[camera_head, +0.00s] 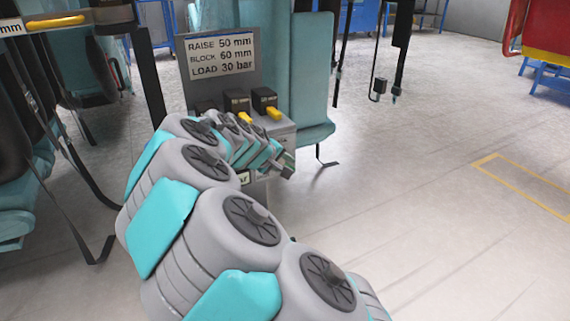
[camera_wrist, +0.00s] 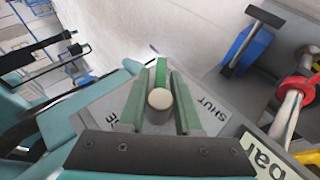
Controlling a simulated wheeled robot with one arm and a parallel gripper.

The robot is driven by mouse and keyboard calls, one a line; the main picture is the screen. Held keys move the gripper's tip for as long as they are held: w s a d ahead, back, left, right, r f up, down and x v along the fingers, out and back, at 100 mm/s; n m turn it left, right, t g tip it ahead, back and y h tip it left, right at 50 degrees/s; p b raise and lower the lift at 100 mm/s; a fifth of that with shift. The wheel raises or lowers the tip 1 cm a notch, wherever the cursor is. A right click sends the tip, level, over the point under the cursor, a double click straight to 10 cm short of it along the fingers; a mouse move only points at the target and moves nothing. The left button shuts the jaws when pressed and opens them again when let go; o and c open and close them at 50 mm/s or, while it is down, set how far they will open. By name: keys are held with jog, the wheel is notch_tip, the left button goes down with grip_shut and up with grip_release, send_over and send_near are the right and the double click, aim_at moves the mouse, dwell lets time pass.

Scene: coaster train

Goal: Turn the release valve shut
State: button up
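My gripper (camera_wrist: 160,100) reaches down over the top of a grey panel (camera_wrist: 100,110) in the wrist view. Its two green fingers are apart, on either side of a valve handle with a round beige cap (camera_wrist: 160,99) and a narrow green part above it. I see thin gaps beside the handle; firm contact cannot be told. "SHUT" is printed right of the fingers, and a partly hidden label ending in "SE" lies left. In the head view my gripper (camera_head: 285,168) is at the front of the grey control box (camera_head: 284,128), and my arm hides the valve.
A sign (camera_head: 221,57) reads raise 50 mm, block 60 mm, load 30 bar. A blue pump-like part (camera_wrist: 246,48) and a red ring (camera_wrist: 298,88) lie right in the wrist view. Floor at right is open.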

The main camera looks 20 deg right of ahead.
grip_shut()
jog(key=shift+y, duration=0.3)
jog(key=shift+a+f+m+y+p, duration=0.1)
jog(key=shift+a+m+y+p, duration=0.2)
jog(key=shift+y+p, duration=0.65)
jog(key=y, duration=0.4)
jog(key=shift+a+f+m+g+p, duration=0.25)
jog(key=shift+a+m+g+p, duration=0.05)
jog(key=shift+a+m+p, duration=0.1)
jog(key=shift+a+m+y+b, duration=0.25)
jog(key=shift+y+b, duration=0.1)
jog(key=shift+y, duration=0.75)
jog(key=shift+a+m+y+b, duration=0.2)
jog(key=shift+a+y+b, duration=0.1)
jog(key=shift+y, duration=0.85)
jog(key=shift+a+m+y+b, duration=0.25)
jog(key=shift+y+b, duration=0.1)
jog(key=shift+y, duration=0.75)
jog(key=shift+r, duration=0.1)
jog(key=shift+o, duration=2.4)
grip_release()
